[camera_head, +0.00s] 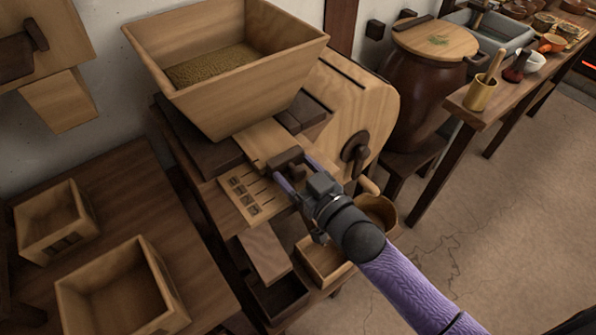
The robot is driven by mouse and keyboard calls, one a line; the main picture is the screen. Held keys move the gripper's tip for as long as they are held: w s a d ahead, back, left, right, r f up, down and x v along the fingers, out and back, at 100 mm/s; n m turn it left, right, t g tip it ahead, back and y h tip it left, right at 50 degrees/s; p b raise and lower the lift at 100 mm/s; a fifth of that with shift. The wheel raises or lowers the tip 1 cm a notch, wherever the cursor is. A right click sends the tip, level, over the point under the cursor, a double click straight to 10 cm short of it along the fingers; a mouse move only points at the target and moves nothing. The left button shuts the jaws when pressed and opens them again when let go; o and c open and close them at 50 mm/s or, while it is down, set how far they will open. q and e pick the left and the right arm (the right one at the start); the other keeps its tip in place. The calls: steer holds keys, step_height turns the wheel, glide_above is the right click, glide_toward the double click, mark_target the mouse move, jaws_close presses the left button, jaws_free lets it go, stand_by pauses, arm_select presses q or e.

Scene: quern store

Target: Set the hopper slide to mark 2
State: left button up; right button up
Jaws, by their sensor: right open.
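The wooden hopper (225,105) holds brown grain and stands on top of the mill. Below it a pale wooden slide (262,141) sticks out, with a dark knob (286,160) at its front end. A marked plate (240,190) with several dark marks and lines lies beside the slide. The mark figures are too small to read. My right gripper (294,172) is open, its fingers on either side of the dark knob; I cannot tell whether they touch it. My left gripper is not in view.
Two open wooden boxes (66,298) stand on the dark table (150,205) at left. A crank wheel (355,148) is right of the slide. A small drawer (318,262) and a wooden tub (377,211) sit below my gripper. A lidded barrel (428,85) stands behind right.

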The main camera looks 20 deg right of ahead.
jaws_close()
stand_by(1.3)
